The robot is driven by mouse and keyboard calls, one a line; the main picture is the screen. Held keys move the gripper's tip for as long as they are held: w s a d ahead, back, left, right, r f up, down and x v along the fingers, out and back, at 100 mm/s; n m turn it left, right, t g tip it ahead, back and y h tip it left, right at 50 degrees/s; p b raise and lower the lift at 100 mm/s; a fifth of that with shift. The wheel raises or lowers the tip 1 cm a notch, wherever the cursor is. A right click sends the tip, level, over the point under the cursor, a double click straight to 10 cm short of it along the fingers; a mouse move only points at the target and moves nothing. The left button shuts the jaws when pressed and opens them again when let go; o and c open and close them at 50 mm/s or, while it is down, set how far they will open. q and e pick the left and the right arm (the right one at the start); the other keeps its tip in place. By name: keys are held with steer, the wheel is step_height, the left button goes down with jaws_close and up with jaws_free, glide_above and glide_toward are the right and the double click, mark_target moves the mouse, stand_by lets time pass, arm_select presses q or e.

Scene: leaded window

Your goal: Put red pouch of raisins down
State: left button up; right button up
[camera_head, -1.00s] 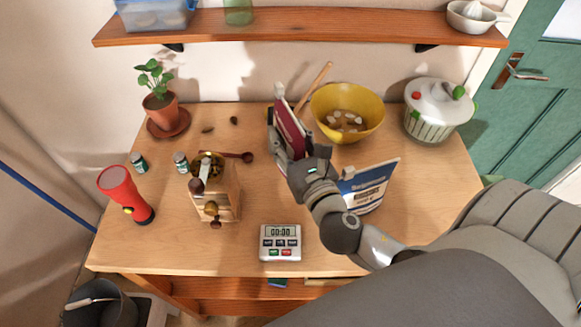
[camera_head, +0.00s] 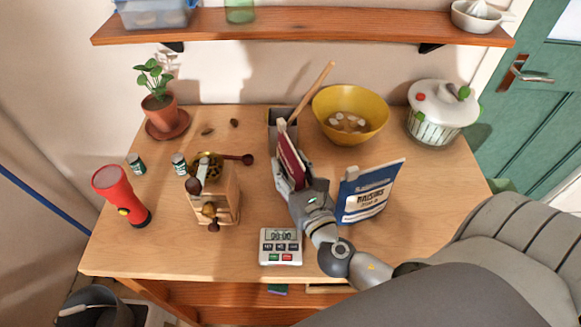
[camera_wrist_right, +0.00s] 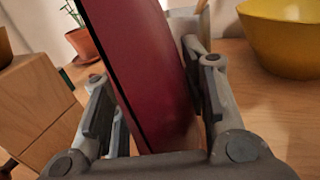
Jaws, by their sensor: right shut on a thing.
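The red pouch of raisins (camera_head: 291,158) is dark red and stands near upright, tilted a little, in the middle of the table (camera_head: 262,220). My right gripper (camera_head: 292,182) is shut on it, with a finger on each side. In the right wrist view the pouch (camera_wrist_right: 145,65) fills the space between the fingers of the right gripper (camera_wrist_right: 155,105). Its lower edge is hidden, so I cannot tell whether it touches the table. My left gripper is not in view.
A blue pouch labelled raisins (camera_head: 367,192) stands just right of my right gripper. A wooden grinder (camera_head: 213,190) stands left, a timer (camera_head: 281,247) in front. Table between grinder and pouch is bare.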

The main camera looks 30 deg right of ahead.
steer(key=o, duration=1.2)
steer(key=shift+f, duration=0.1)
